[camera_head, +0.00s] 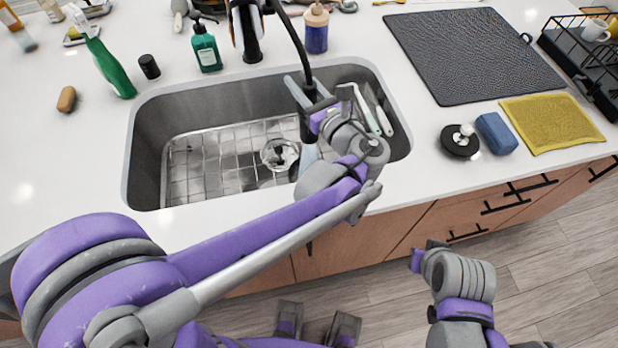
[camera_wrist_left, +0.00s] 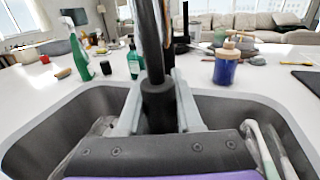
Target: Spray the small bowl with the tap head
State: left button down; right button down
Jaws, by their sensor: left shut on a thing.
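My left gripper (camera_head: 299,92) reaches over the sink (camera_head: 185,105) and is shut on the black tap head (camera_head: 306,128). In the left wrist view the tap head (camera_wrist_left: 158,104) stands upright between the two grey fingers. A small round clear or metal shape (camera_head: 280,153) lies on the sink's wire rack, below and left of the tap head. I cannot tell whether it is the small bowl or the drain. A pale blue patch (camera_head: 308,157) shows below the tap head, partly hidden by my arm. My right gripper (camera_head: 420,259) hangs in front of the cabinets, apart from everything.
Pale-handled utensils (camera_head: 371,109) lean at the sink's right side. A green spray bottle (camera_head: 106,65), soap bottle (camera_head: 205,48) and blue jar (camera_head: 316,33) stand behind the sink. A black mat (camera_head: 470,50), blue sponge (camera_head: 496,133) and yellow cloth (camera_head: 550,122) lie right.

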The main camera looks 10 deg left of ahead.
pick_arm(q)
jog(key=shift+r, duration=0.15)
pick_arm(e)
jog(key=shift+r, duration=0.1)
